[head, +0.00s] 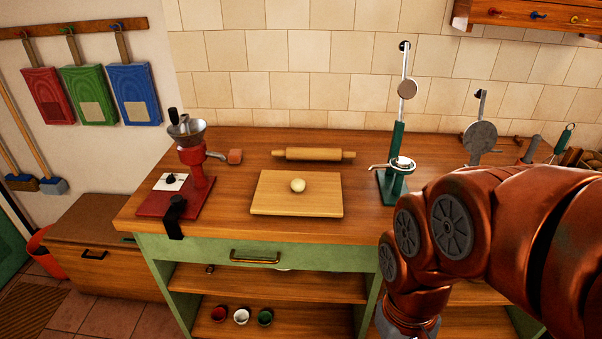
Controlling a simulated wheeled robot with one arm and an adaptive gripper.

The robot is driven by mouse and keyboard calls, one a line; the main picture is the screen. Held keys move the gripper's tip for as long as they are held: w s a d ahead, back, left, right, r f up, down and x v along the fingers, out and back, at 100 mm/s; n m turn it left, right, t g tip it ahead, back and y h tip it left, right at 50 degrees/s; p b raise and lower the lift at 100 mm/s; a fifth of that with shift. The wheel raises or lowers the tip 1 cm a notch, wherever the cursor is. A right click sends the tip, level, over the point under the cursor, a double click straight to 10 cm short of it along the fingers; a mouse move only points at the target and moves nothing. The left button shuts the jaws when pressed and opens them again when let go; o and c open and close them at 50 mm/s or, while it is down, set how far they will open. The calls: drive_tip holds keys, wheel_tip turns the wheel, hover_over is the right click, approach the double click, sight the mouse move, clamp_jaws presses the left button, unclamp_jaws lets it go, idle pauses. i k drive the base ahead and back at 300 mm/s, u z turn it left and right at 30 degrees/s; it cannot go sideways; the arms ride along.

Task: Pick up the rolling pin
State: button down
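The rolling pin (314,154) is light wood with a handle at each end. It lies crosswise on the wooden countertop (250,146), near the tiled back wall and behind the cutting board. Nothing covers it. My arm comes in from the right, in front of the counter, and bends downward. Its lower end is at the bottom edge of the head view, to the right of and nearer than the rolling pin. My gripper's fingers are outside the picture, so their state does not show.
A cutting board (270,195) with a pale dough ball (298,185) lies in front of the pin. A red hand-cranked grinder (192,160) stands left, a green press (394,175) right. Several small tools stand at the right end. Below are open shelves with small cups (241,315).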

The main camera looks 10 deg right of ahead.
sight(291, 153)
drive_tip(key=u, duration=0.65)
drive_tip(key=i, duration=1.15)
drive_tip(key=u, duration=0.15)
